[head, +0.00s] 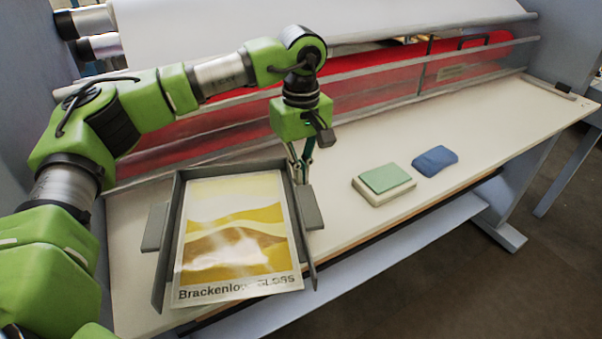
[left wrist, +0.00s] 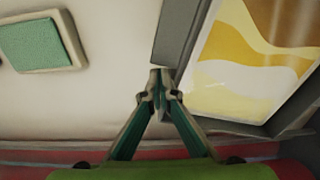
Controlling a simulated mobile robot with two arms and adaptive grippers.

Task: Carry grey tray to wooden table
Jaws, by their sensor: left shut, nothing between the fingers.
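The grey tray (head: 168,250) lies on the pale laminator bench with a handle on each side. It holds a yellow and brown poster (head: 235,225) lettered "Brackenlow", which reaches the tray's front. The tray also shows at the right of the left wrist view (left wrist: 180,32). My left gripper (head: 302,180) points down at the tray's right handle (head: 309,210). Its fingers (left wrist: 160,76) are shut and empty, with the tips close beside the tray's edge; I cannot tell whether they touch it. My right gripper and a wooden table are not in view.
A green pad on a pale block (head: 385,182) and a blue pad (head: 435,160) lie to the right on the bench (head: 350,150). The laminator's red roller (head: 370,88) and rails run behind. Dark floor (head: 520,270) lies in front.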

